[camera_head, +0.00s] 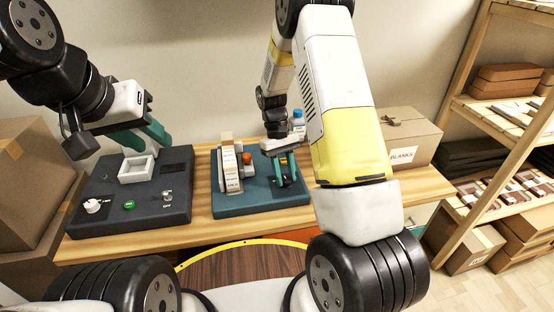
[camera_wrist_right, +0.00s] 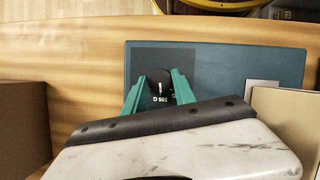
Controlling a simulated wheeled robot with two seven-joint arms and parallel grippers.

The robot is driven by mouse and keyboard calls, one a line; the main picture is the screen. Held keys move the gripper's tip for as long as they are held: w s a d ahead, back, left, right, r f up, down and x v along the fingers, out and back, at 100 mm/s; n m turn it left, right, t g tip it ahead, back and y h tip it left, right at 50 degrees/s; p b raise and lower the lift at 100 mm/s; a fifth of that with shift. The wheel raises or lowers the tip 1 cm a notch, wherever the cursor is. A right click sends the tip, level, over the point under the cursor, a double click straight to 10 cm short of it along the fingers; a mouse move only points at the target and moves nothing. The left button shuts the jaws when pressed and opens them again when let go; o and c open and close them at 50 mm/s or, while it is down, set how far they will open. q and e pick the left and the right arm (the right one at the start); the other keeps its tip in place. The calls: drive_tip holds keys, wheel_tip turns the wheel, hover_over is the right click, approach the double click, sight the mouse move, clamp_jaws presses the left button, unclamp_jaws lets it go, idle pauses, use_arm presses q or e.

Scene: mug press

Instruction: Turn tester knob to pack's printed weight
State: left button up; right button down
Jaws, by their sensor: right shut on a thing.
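The tester has a blue base (camera_head: 262,198) on the wooden table; it also shows in the right wrist view (camera_wrist_right: 225,60). Its dark round knob (camera_wrist_right: 160,78) has a pale pointer mark and small print beside it, too small to read surely. My right gripper (camera_wrist_right: 158,92) is shut on the knob, teal fingers on either side; in the head view it (camera_head: 286,174) partly hides the knob. A pale pack (camera_head: 230,166) with small unreadable print stands upright on the tester's left part. My left gripper (camera_head: 152,138) hangs over the other machine; its fingers overlap, so its opening is unclear.
A dark-based machine (camera_head: 125,215) with a square white cup, white knob, green button (camera_head: 129,204) and switch stands left. An orange-topped item (camera_head: 246,158) is beside the pack. A "BLANKS" box (camera_head: 405,140) stands right. Cardboard boxes and shelves flank the table.

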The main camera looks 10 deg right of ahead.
drive_tip(key=shift+m+y, duration=0.3)
drive_tip(key=shift+m, duration=0.4)
drive_tip(key=c, duration=1)
unclamp_jaws()
drive_tip(key=v, duration=0.6)
drive_tip(key=shift+w+r, duration=0.2)
drive_tip(key=shift+r, duration=0.15)
drive_tip(key=shift+w+r, duration=0.15)
drive_tip(key=shift+r, duration=0.4)
